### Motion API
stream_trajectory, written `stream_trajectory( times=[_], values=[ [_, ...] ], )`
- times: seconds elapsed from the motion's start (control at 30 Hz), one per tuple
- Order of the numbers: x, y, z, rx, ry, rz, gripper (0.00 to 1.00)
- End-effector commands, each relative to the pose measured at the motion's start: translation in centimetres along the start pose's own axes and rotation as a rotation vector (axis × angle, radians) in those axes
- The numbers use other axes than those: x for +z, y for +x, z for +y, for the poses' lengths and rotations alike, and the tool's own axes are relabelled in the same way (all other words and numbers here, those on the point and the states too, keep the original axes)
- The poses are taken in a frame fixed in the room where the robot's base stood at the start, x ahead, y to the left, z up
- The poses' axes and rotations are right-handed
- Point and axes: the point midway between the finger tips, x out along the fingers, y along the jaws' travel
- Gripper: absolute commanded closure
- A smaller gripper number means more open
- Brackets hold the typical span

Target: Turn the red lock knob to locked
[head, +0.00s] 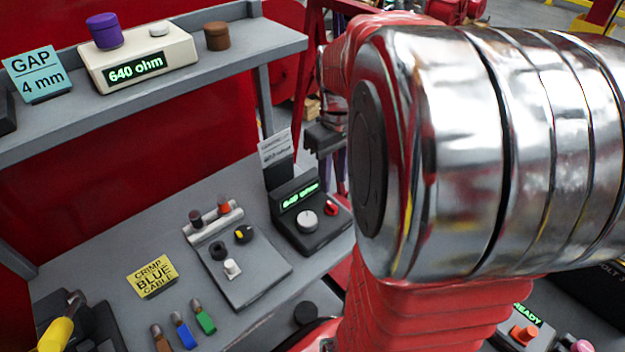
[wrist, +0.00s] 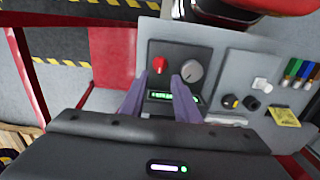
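The red lock knob (head: 331,208) sits at the right of a dark control box (head: 318,232), beside a larger grey dial (head: 307,221) and a green lit display (head: 300,196). In the wrist view the red knob (wrist: 160,64) appears just beyond the gap between my fingertips, with the grey dial (wrist: 191,71) to its right. My gripper (wrist: 160,76) is open and empty, its two purple fingers apart. In the head view my gripper (head: 339,166) is partly hidden by my arm and is above the box. I cannot tell the knob's lock setting.
A grey panel (head: 262,281) with small knobs lies left of the box. A yellow card (head: 152,277) and several coloured connectors (head: 182,330) are nearby. A shelf (head: 200,75) with a meter (head: 137,55) reading 640 ohm runs above the bench.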

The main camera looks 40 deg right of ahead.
Motion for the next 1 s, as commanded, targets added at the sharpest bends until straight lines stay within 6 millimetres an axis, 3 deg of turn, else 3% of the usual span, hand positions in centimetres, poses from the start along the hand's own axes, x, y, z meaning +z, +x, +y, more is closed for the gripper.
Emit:
stream_trajectory(
  times=[0.3,0.5,0.9,1.0],
  values=[
    [0.1,5.1,0.0,-0.003,0.0,-0.004,0.71],
    [0.1,7.5,0.0,-0.002,0.0,-0.003,0.71],
    [0.0,8.2,0.1,0.0,0.002,0.0,0.71],
    [0.0,8.2,0.1,0.0,0.002,0.0,0.77]
  ],
)
